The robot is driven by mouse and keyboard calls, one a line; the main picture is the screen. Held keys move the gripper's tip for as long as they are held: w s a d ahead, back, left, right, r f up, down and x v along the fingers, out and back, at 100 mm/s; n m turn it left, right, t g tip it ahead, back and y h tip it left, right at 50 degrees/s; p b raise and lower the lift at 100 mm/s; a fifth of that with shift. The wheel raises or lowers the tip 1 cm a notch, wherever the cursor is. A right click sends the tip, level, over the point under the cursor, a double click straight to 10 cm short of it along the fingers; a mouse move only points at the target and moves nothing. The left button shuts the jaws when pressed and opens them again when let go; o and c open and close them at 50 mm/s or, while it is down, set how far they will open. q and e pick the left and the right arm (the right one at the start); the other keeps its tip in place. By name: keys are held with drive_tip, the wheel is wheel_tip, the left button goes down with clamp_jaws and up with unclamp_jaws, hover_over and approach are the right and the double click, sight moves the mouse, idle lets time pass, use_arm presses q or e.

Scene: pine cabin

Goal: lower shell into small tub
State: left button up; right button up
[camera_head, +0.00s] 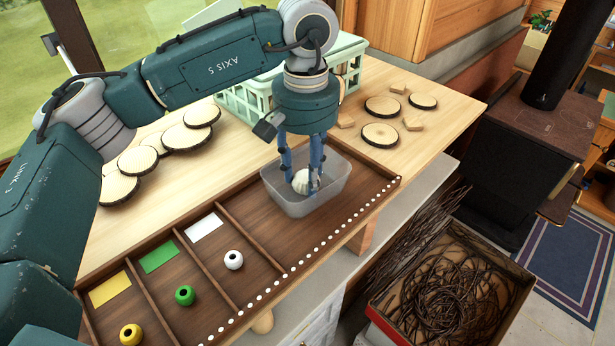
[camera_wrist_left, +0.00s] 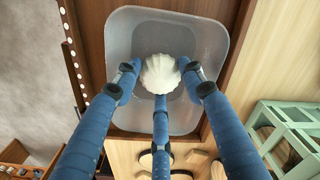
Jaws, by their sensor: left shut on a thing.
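The white ribbed shell (camera_head: 301,181) is between the blue fingers of my left gripper (camera_head: 304,188), which is shut on it. In the left wrist view the shell (camera_wrist_left: 160,74) sits between the fingertips (camera_wrist_left: 160,88), over the inside of the tub. The small translucent grey tub (camera_head: 338,190) stands in the right-hand compartment of the dark wooden tray; its rim also shows in the left wrist view (camera_wrist_left: 222,40). The fingers reach down inside the tub's outline. I cannot tell whether the shell touches the tub's floor. My right gripper is not in view.
The wooden tray (camera_head: 262,268) has compartments with yellow, green and white cards and matching beads. A pale green crate (camera_head: 345,62) stands behind my left arm. Wood slices (camera_head: 380,134) and small blocks lie on the table to the right.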

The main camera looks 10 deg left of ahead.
use_arm(q)
drive_tip(key=shift+f+b, duration=0.5)
drive_tip(key=shift+f, duration=0.15)
idle(0.3)
drive_tip(key=o, duration=1)
wheel_tip(320, 180, up, 12)
